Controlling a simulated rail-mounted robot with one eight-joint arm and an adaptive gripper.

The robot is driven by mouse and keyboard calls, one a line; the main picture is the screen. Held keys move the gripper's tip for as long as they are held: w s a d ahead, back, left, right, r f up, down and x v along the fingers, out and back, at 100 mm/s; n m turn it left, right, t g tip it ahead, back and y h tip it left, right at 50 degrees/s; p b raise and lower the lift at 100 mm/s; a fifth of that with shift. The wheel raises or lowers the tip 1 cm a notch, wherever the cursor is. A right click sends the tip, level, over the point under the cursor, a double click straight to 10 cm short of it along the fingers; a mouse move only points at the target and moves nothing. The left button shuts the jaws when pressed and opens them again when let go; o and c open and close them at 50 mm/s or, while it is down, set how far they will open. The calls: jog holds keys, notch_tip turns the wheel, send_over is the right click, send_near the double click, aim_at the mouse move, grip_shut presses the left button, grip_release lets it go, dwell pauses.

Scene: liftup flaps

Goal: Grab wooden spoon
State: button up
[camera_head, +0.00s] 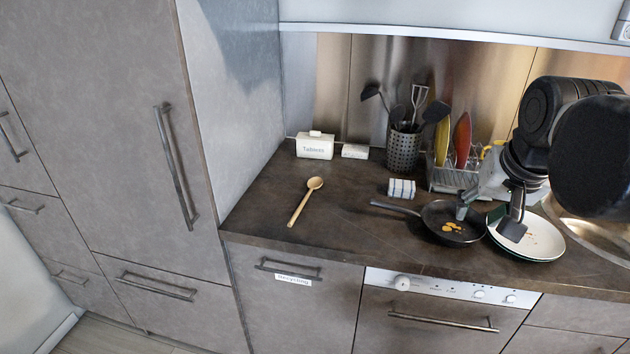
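The wooden spoon (304,203) lies flat on the dark countertop, left of the middle, with its round bowl toward the back and its handle toward the front edge. My gripper (487,217) is at the right, well apart from the spoon, above the frying pan and the white plates. Its two dark fingers are spread, and nothing shows between them that it holds. The spoon is fully in view.
A frying pan (437,230) with its handle pointing left and stacked white plates (550,242) are right of the spoon. A striped cloth (401,189), a utensil holder (403,152), a dish rack (448,181) and a white box (315,147) stand farther back. Counter around the spoon is clear; a tall cabinet (120,130) bounds the left.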

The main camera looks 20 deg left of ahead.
jog(key=w+a+r+g+p, duration=0.15)
jog(key=w+a+r, duration=0.25)
jog(key=w+a, duration=0.45)
jog(key=g+p, duration=0.4)
jog(key=p, duration=0.4)
send_over(308, 194)
notch_tip(308, 194, down, 12)
jog(key=shift+h, duration=0.4)
notch_tip(308, 194, down, 14)
jog(key=shift+r+p, duration=0.25)
jog(key=shift+p, duration=0.3)
grip_shut()
